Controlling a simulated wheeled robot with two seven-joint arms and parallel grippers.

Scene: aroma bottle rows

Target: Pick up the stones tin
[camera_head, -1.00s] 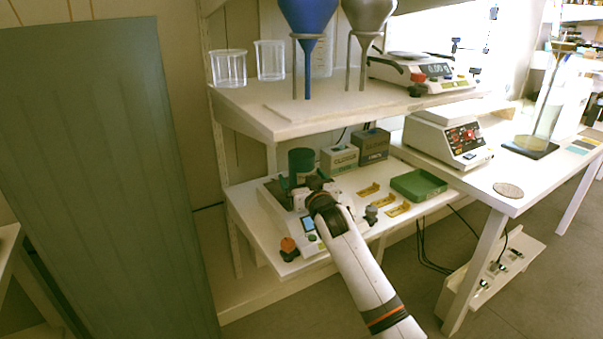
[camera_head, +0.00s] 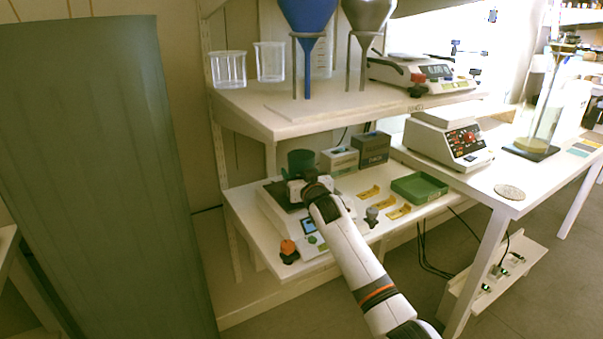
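A dark green round tin (camera_head: 301,160), likely the stones tin, stands upright over the scale on the lower shelf. No label is readable on it. My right arm comes in from the lower right, and its gripper (camera_head: 297,187) is right at the tin's near side, covering the lower part. The fingertips are hidden by the wrist and hand, so I cannot tell whether they are open or shut, or touching the tin. My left gripper is not in view.
The scale (camera_head: 270,214) sits under the gripper, with an orange-topped knob (camera_head: 288,249) in front. Two boxes (camera_head: 339,160) (camera_head: 373,149), yellow pieces (camera_head: 369,191) and a green tray (camera_head: 419,193) lie right. The upper shelf (camera_head: 270,119) overhangs from above.

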